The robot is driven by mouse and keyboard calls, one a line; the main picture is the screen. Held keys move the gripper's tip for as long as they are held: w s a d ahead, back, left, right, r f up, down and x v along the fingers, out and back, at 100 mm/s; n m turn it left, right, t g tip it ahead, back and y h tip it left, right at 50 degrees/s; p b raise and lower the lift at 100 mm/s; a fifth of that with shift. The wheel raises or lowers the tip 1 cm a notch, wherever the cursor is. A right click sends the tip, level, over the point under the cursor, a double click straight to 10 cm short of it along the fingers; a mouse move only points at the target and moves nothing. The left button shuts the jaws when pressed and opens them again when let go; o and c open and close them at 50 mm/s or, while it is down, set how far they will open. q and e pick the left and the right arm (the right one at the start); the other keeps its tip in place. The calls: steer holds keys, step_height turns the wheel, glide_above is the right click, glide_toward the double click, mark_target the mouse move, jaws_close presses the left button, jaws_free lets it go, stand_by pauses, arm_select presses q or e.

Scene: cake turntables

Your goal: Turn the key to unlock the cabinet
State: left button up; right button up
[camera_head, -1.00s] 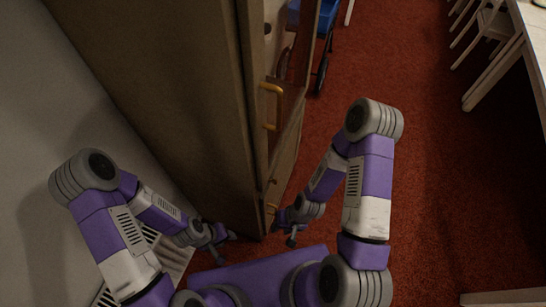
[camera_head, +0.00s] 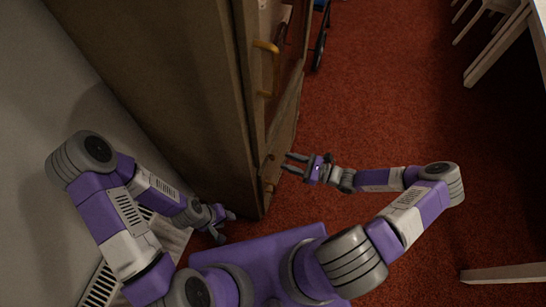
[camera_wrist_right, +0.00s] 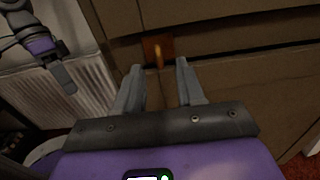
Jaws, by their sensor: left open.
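The tall brown cabinet (camera_head: 175,90) fills the left middle of the head view. In the right wrist view a small golden key-like piece (camera_wrist_right: 158,54) sticks out from a brown square plate (camera_wrist_right: 150,42) on the cabinet front (camera_wrist_right: 225,80). My right gripper (camera_head: 288,164) is open and empty beside the cabinet front; in the wrist view its fingertips (camera_wrist_right: 159,67) point at the golden piece, which shows between them and beyond, apparently untouched. My left gripper (camera_head: 226,226) is open and empty, low by the cabinet's near corner.
Golden handles (camera_head: 266,46) sit higher on the cabinet front. A white radiator (camera_wrist_right: 60,95) stands against the wall at left. Red carpet (camera_head: 380,100) lies open to the right, with a white chair (camera_head: 490,12) and table edge (camera_head: 505,40) at the far right.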

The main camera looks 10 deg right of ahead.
mark_target(273, 157)
steer(key=b+x, duration=0.1)
steer(key=x, duration=0.5)
steer(key=shift+w+a, duration=0.1)
steer(key=shift+a, duration=0.2)
jaws_close()
